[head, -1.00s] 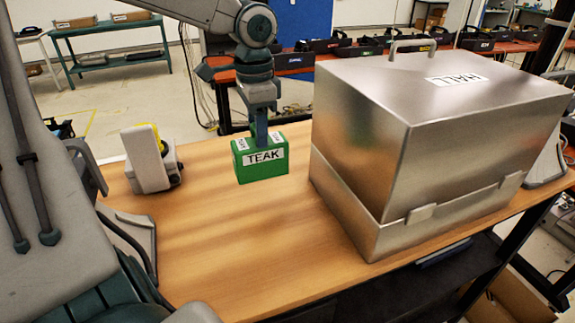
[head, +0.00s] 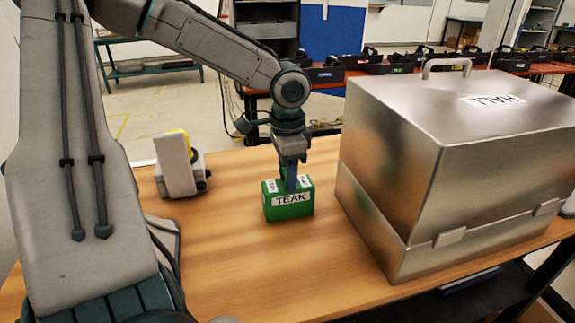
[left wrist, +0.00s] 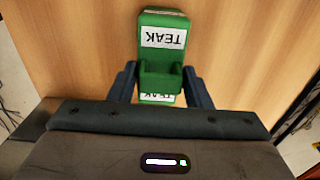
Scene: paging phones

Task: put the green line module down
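The green line module (head: 287,208) is a small green block with white labels reading TEAK. It is upright, at or just above the wooden tabletop, left of the metal box; I cannot tell if its base touches. My left gripper (head: 290,178) points down and is shut on the module's upper part. In the left wrist view the module (left wrist: 161,60) sits between the two dark fingers (left wrist: 161,88), which lie against its sides. My right gripper is not in view.
A large metal box (head: 400,160) with a top handle and HALL label fills the right of the table (head: 235,255). A white and yellow device (head: 176,165) stands to the left. Bare wood lies in front of the module. A bench with several black cases (head: 395,66) is behind.

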